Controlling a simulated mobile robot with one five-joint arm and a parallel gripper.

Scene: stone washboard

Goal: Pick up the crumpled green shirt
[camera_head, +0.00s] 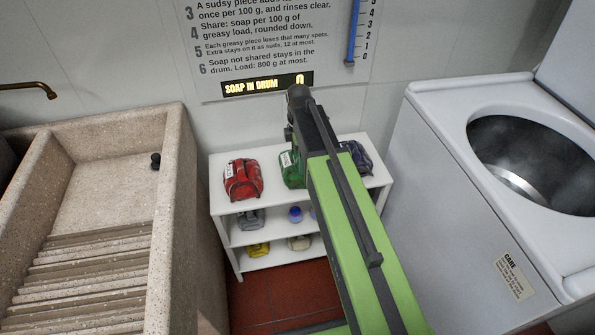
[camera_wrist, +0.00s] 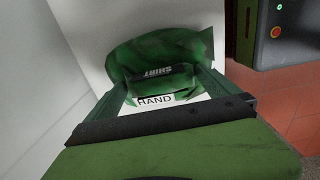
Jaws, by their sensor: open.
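The crumpled green shirt (camera_head: 291,172) sits on the top shelf of the white rack, partly hidden by my arm in the head view. My gripper (camera_wrist: 163,88) is open, with one finger on each side of the shirt's near part and label. Whether the fingers touch the cloth cannot be told.
On the rack (camera_head: 378,179), a red bundle (camera_head: 243,180) lies left of the shirt and a dark blue one (camera_head: 358,156) right. Smaller items lie below. A stone washboard basin (camera_head: 165,215) stands left, a white washer (camera_head: 440,190) right. A sign with a display (camera_head: 268,85) hangs behind.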

